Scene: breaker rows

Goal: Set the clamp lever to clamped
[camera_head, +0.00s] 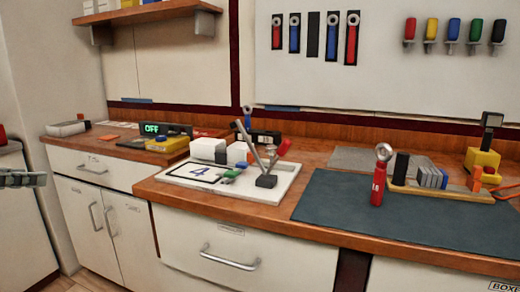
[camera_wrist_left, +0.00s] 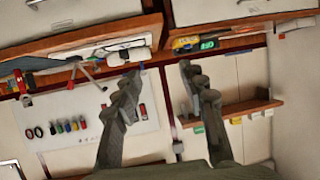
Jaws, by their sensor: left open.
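The clamp (camera_head: 266,181) stands on a white tray (camera_head: 284,190) in the middle of the counter. It has a dark base block, a long grey bar leaning up to the left, and a short lever with a red grip (camera_head: 285,147) tilted up to the right. Which angle counts as clamped cannot be told. In the left wrist view, upside down, the clamp's red part (camera_wrist_left: 71,84) is small and blurred. My left gripper (camera_head: 22,179) is at the far left edge, well away from the clamp. In the wrist view its fingers (camera_wrist_left: 158,75) are apart with nothing between. My right gripper is not in view.
White blocks (camera_head: 208,149) and a card marked 4 (camera_head: 199,171) share the tray. A red torque tool (camera_head: 380,175) stands on the dark mat (camera_head: 335,209) to the right. A meter reading OFF (camera_head: 165,129) sits left. Floor shows between the counters at left.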

